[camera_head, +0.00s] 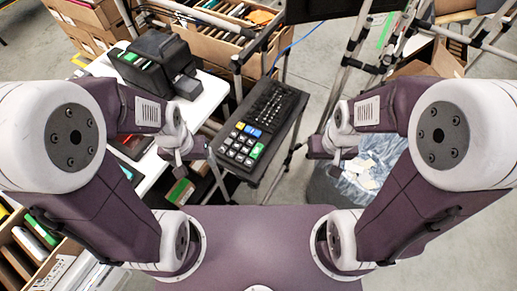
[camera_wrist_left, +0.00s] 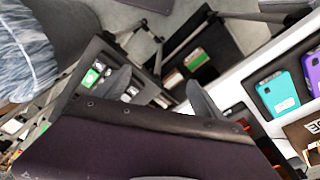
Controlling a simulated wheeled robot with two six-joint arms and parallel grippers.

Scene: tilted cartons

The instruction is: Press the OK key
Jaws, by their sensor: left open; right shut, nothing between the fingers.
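A black keypad (camera_head: 250,130) sits on a dark stand in the middle of the head view, with several white keys, blue and yellow keys and a green key (camera_head: 257,150) at its near right. The key labels are too small to read, so I cannot tell which says OK. In the left wrist view a green key (camera_wrist_left: 90,77) shows near white keys, left of the fingers. My left gripper (camera_head: 188,157) is left of the keypad, apart from it; its open fingers (camera_wrist_left: 155,90) hold nothing. My right gripper (camera_head: 326,152) is shut and empty, to the right of the keypad.
A white table (camera_head: 207,100) with a black printer-like machine (camera_head: 158,62) stands left of the keypad. A bin with a clear plastic liner (camera_head: 365,175) stands below my right gripper. Cardboard boxes (camera_head: 215,45) and metal-framed stands are behind. In the wrist view, teal (camera_wrist_left: 277,92) and purple cases lie on a surface.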

